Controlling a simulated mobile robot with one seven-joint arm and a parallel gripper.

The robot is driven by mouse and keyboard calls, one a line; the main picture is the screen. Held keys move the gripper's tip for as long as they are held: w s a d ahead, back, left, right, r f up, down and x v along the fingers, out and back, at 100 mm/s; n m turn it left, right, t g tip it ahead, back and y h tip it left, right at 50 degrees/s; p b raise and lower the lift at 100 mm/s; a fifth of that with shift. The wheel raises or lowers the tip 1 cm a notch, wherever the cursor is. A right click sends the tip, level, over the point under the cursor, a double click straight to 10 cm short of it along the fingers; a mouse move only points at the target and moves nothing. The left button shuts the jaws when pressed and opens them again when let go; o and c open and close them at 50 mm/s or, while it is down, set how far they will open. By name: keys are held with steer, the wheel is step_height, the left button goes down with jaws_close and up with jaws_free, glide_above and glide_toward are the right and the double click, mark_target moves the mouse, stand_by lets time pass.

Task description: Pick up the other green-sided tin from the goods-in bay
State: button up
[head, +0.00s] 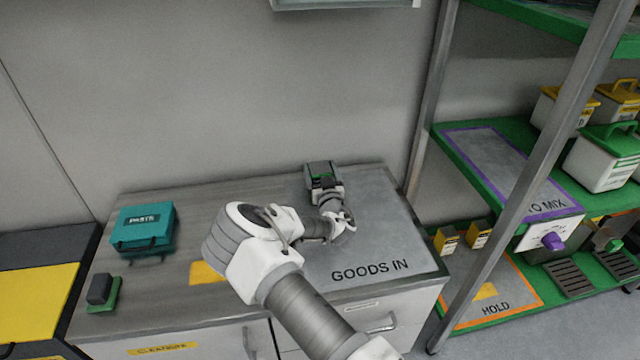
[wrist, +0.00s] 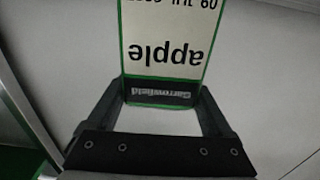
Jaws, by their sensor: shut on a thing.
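The green-sided tin (head: 319,170) is at the back of the goods-in bay (head: 375,250), grey on top with some green showing. In the wrist view the tin (wrist: 165,45) shows a pale label reading "apple", upside down, with green edges and a dark band marked "Garrowfield". My gripper (head: 324,184) is shut on the tin; in the wrist view my gripper (wrist: 163,92) has one finger at each side of it. My wrist hides the tin's near lower part in the head view. I cannot tell whether its base touches the bay.
A teal paste box (head: 143,228) and a green-and-dark block (head: 101,293) stand on the counter's left. A shelf rack (head: 505,215) with an upright post stands close on the right, holding white tubs (head: 602,158) and small yellow-topped tins (head: 446,240). The bay's front is clear.

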jaws_close()
steer(key=shift+r, duration=0.1)
steer(key=shift+r, duration=0.1)
